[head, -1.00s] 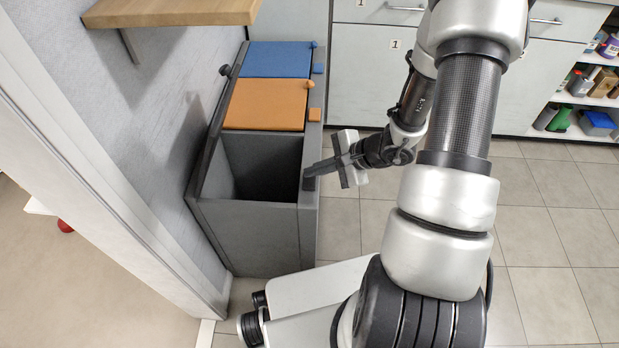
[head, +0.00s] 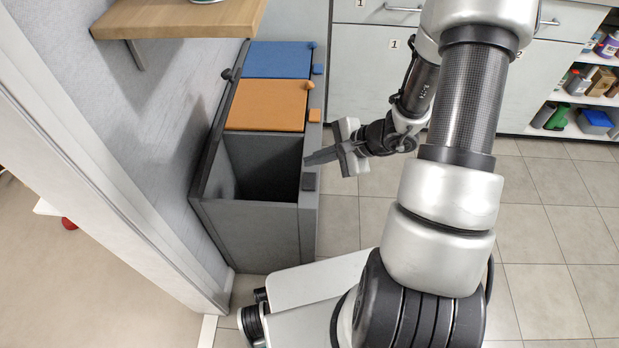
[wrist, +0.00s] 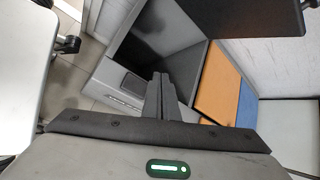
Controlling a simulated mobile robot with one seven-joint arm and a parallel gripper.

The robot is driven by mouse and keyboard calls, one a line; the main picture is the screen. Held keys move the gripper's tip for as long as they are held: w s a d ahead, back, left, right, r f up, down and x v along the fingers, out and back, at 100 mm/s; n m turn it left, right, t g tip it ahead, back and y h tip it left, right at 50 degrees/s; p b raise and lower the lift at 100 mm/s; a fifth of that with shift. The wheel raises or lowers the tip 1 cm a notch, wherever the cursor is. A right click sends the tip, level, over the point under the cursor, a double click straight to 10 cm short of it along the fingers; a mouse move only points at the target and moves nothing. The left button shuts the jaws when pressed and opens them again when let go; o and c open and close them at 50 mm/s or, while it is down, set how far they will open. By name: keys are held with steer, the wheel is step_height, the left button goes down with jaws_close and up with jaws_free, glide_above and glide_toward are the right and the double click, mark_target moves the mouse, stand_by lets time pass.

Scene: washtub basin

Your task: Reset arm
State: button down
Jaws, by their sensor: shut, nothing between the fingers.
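My gripper (head: 309,160) is shut and empty in the head view. Its fingertips are at the right edge of the open compartment of the grey bin unit (head: 262,238); I cannot tell whether they touch it. In the wrist view my gripper's closed fingers (wrist: 161,80) point toward the open bin compartment. The grey bin (wrist: 133,88) shows behind them there.
The bin unit has an orange lid (head: 266,105) and a blue lid (head: 278,59), both shut. A wooden shelf (head: 185,18) juts from the wall above left. White cabinets (head: 370,60) stand behind. The tiled floor (head: 545,230) at right is clear.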

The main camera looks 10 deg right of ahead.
stand_by(0.6)
steer(key=s+a+r+n+g, duration=0.1)
steer(key=s+r+n, duration=0.15)
steer(key=r, duration=0.25)
steer(key=s+a+r+n+h, duration=0.1)
steer(key=a+r+n, duration=0.15)
steer(key=r, duration=0.25)
steer(key=s+a+r+n+g, duration=0.1)
steer(key=r+n, duration=0.2)
steer(key=r, duration=0.2)
steer(key=s+d+r+n+t+h, duration=0.25)
steer(key=s+r+n+h, duration=0.45)
steer(key=s+r, duration=0.7)
step_height(320, 180, up, 26)
steer(key=n+p, duration=0.1)
steer(key=p, duration=2.3)
steer(key=shift+w+d+f+y, duration=0.2)
steer(key=shift+w+d+y, duration=0.1)
steer(key=shift+w+d, duration=0.15)
